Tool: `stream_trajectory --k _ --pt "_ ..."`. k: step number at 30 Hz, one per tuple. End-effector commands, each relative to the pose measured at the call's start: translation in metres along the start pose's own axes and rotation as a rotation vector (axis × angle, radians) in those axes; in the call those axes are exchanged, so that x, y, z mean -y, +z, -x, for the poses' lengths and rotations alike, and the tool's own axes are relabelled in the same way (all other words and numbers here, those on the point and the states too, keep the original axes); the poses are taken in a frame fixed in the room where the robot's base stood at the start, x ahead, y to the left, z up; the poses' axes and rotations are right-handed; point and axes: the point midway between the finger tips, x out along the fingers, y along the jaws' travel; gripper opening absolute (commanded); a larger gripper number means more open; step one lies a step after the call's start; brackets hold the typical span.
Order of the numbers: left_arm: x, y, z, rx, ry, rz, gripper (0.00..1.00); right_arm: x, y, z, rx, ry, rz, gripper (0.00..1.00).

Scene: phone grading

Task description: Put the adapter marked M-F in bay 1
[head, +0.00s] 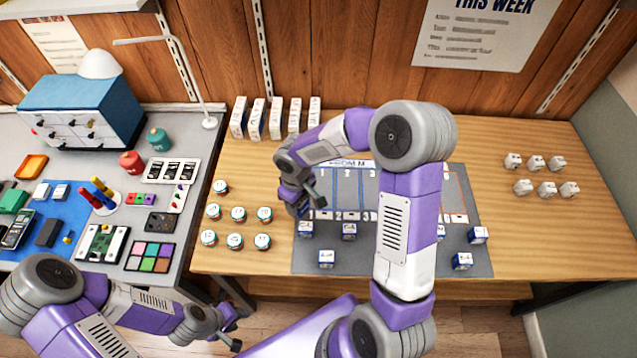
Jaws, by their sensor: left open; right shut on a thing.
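Bay 1 (322,190) is the leftmost and looks partly covered by my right gripper. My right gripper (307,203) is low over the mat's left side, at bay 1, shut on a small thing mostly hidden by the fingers. Small blue-and-white blocks, such as one at the left (305,229), stand in front of the bays; their markings are too small to read. My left gripper (236,330) is open and empty, in front of the tables.
Several round jars (238,214) stand left of the mat. White boxes (275,118) line the back. Small white cubes (535,162) stand at the right. A grey bench (60,150) with electronics is at the left. My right arm hides the mat's middle.

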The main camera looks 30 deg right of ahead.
Motion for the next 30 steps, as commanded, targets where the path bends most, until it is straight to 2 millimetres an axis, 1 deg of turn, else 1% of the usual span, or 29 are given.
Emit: stream_trajectory --k 3,12,24,30 --pt "0.001 0.001 -0.001 0.001 0.0 0.0 0.43 -0.014 -0.005 -0.001 0.0 0.001 0.23 0.21" --pt "0.001 0.0 -0.003 0.0 0.0 0.0 0.43 -0.048 -0.015 -0.002 0.0 0.002 0.825 0.21" --pt "0.002 0.0 -0.005 0.0 0.0 0.0 0.43 -0.094 -0.021 -0.005 0.0 0.0 1.618 0.21" --pt "0.003 0.0 -0.006 0.0 0.0 0.0 0.43 -0.114 -0.022 -0.006 -0.001 -0.001 1.956 0.21"
